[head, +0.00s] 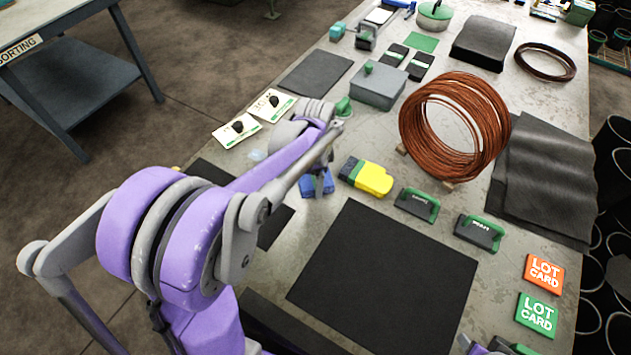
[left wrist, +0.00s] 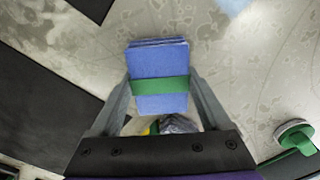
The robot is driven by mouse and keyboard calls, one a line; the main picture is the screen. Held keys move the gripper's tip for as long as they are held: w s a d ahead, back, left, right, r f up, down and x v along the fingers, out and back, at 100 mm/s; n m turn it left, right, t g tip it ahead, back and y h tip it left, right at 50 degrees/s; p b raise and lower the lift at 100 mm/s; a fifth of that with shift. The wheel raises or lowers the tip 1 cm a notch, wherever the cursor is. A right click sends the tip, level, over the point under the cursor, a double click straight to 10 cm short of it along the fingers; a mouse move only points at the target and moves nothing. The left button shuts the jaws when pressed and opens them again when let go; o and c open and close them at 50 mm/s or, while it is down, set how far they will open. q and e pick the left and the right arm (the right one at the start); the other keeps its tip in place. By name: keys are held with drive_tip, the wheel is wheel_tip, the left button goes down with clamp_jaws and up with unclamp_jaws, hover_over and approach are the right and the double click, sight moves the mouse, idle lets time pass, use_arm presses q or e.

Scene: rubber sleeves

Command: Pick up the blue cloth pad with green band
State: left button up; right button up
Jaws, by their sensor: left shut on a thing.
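The blue cloth pad (left wrist: 158,82) is a stack of folded blue cloth with a green band (left wrist: 160,90) around its middle. In the left wrist view it sits between the two fingers of my left gripper (left wrist: 160,92), which is shut on it. I cannot tell whether the pad touches the table. My right gripper is not seen.
A large black mat (head: 383,280) fills the front of the table. Two green-handled blocks (head: 417,204) (head: 480,233), a copper coil (head: 455,127) and a grey box (head: 378,86) stand around.

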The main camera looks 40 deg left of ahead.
use_arm(q)
drive_tip(key=shift+c, duration=0.7)
wheel_tip(320, 180, up, 10)
drive_tip(key=shift+r+p, duration=0.1)
drive_tip(key=shift+p, duration=0.45)
drive_tip(key=o, duration=0.8)
drive_tip(key=c, duration=0.5)
